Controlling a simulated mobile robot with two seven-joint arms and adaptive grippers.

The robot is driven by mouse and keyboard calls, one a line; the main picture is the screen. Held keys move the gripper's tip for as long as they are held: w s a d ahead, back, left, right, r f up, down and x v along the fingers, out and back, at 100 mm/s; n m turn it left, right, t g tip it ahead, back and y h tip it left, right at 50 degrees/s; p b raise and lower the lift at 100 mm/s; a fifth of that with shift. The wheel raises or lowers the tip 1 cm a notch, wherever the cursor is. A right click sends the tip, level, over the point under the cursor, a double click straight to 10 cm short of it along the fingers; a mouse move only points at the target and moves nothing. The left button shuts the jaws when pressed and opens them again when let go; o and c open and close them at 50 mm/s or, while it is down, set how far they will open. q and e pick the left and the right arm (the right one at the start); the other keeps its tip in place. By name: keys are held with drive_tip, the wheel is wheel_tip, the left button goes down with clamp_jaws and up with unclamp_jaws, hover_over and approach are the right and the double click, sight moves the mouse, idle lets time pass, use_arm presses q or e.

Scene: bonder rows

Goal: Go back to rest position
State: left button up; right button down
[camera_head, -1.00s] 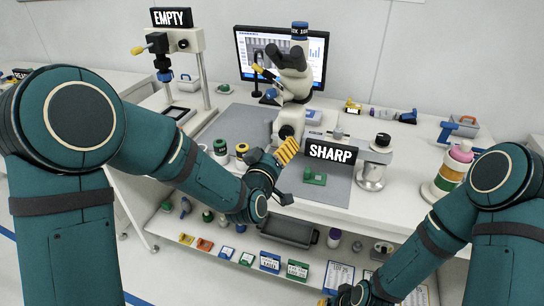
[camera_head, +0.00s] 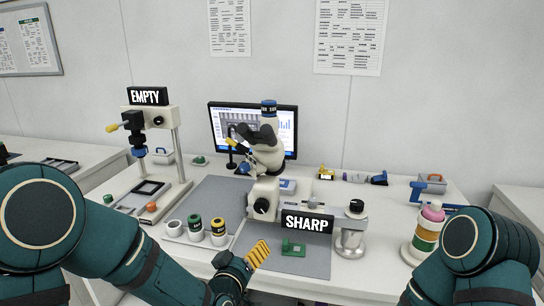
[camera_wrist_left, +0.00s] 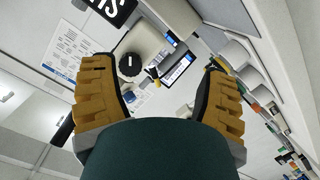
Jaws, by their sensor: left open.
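My left gripper (camera_head: 252,262) is at the front edge of the workbench (camera_head: 350,265), its yellow ribbed fingers pointing up and to the right. In the left wrist view the left gripper (camera_wrist_left: 160,68) has its two fingers wide apart with nothing held between them. My right arm comes in at the lower right of the head view. Its gripper is outside the frame.
A microscope (camera_head: 268,150) with a SHARP sign (camera_head: 307,223) stands behind the left gripper. A green part (camera_head: 293,248) lies on the grey mat just right of it. An EMPTY-signed stand (camera_head: 177,140) is at left, stacked colored rings (camera_head: 427,232) at right.

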use_arm(q)
drive_tip(key=s+a+f+m+g, duration=0.1)
drive_tip(key=s+f+g, duration=0.25)
drive_tip(key=f, duration=0.45)
drive_tip(key=s+a+f+g, duration=0.1)
drive_tip(key=s+f+g, duration=0.25)
drive_tip(key=f, duration=0.55)
drive_tip(key=s+f+m+g, duration=0.1)
drive_tip(key=s+f+g, duration=0.5)
drive_tip(key=s+f, duration=0.4)
drive_tip(key=s, duration=0.4)
drive_tip(key=shift+a+m+g, duration=0.25)
drive_tip(key=shift+m+g, duration=0.05)
drive_tip(key=shift+g, duration=0.1)
drive_tip(key=shift+f, duration=0.1)
